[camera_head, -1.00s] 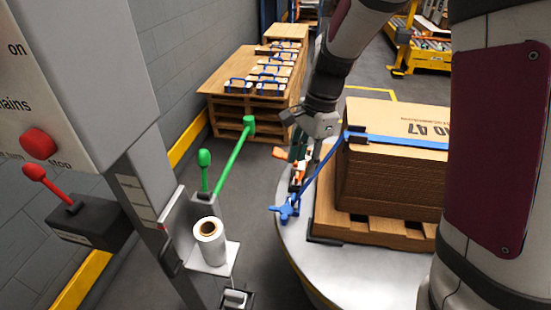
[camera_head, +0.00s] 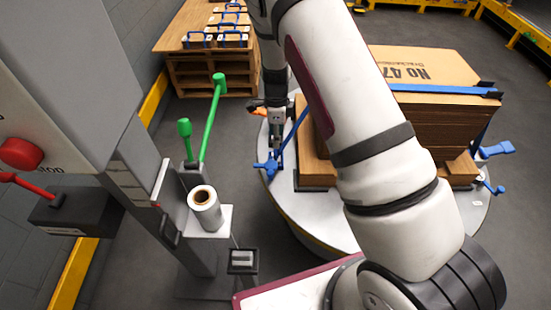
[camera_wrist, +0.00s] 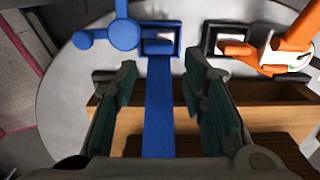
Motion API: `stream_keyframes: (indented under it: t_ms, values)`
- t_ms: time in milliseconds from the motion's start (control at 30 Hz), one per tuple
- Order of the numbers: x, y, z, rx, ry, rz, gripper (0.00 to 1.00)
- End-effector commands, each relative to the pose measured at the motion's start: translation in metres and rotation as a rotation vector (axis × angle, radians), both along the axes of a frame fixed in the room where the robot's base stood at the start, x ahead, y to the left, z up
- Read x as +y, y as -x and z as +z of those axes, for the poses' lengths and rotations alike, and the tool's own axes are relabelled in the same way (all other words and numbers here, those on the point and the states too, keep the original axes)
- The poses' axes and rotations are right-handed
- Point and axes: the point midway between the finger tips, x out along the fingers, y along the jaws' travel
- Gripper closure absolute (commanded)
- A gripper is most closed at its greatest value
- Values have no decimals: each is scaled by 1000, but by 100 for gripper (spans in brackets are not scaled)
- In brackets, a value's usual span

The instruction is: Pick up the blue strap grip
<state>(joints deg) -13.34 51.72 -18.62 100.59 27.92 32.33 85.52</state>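The blue strap grip (camera_head: 267,166) is at the near left edge of the round platform, at the low end of a blue strap. In the wrist view the blue grip (camera_wrist: 122,34) has a round knob and side arm, beyond the fingertips and slightly left. A square blue buckle or slot sits beside it. The blue strap (camera_wrist: 158,110) runs between the two fingers. My gripper (camera_wrist: 160,72) is open, its green-padded fingers apart on either side of the strap. In the head view my gripper (camera_head: 276,140) is just above the grip, partly hidden by my arm.
An orange-handled item (camera_wrist: 268,50) lies right of the grip. A strapped carton (camera_head: 435,68) stands on a wooden pallet (camera_head: 318,172). More blue grips (camera_head: 496,150) are at the platform's right. A post with green levers (camera_head: 218,82) and a white roll (camera_head: 205,212) stands left.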

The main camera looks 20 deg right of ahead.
Motion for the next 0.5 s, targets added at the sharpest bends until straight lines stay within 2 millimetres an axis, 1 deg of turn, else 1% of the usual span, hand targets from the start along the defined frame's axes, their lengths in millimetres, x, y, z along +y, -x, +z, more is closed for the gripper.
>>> stream_keyframes:
  t_ms: [33, 100, 200, 367, 500]
  values:
    - [0, 0, -11, 2, -1, 0, 62]
    - [0, 0, -19, 1, 0, 0, 62]
    - [0, 0, -26, 0, 0, 0, 62]
    - [0, 0, -33, 0, 0, 1, 62]
    - [1, 0, -48, 1, 0, 1, 62]
